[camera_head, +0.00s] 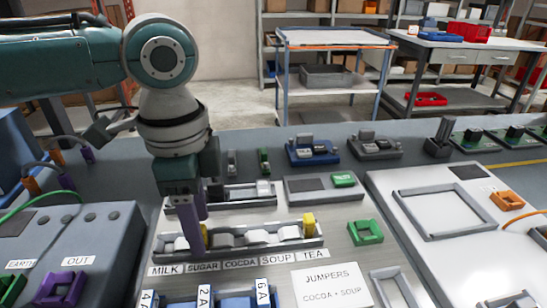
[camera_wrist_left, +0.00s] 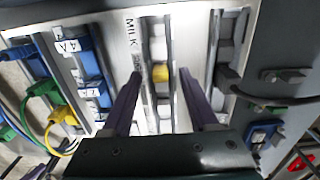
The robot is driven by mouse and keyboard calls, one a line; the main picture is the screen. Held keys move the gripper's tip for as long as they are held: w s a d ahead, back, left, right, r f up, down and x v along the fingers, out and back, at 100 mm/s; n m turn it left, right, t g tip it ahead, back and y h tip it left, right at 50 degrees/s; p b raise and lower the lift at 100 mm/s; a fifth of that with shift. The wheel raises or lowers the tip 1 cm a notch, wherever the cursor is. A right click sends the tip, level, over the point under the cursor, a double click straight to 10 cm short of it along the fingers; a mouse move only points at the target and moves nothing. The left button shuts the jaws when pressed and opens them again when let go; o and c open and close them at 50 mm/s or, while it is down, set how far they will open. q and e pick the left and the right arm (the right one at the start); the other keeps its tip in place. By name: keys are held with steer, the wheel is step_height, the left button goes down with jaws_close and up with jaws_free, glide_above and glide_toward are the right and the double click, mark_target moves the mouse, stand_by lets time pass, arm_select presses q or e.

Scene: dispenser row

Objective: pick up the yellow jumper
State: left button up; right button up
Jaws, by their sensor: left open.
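A yellow jumper (camera_wrist_left: 160,73) sits in the labelled dispenser row, near the MILK end. It lies between the fingertips of my left gripper (camera_wrist_left: 161,75) in the left wrist view, with a gap on each side. In the head view, a sliver of this yellow piece (camera_head: 204,237) shows beside the purple finger, which hides part of it. My left gripper (camera_head: 197,232) is open and points down over the row, holding nothing. A second yellow piece (camera_head: 308,220) stands at the TEA end of the row. My right gripper is not in view.
The JUMPERS card (camera_head: 328,287) reads COCOA + SOUP. A green block (camera_head: 365,233) lies right of the row. A grey frame (camera_head: 445,211) rests on a white board farther right. Blue label holders (camera_head: 234,303) are in front, and a grey box (camera_head: 88,240) stands left.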

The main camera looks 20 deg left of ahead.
arm_select(q)
steer(key=shift+f, duration=0.15)
jaws_close()
stand_by(0.4)
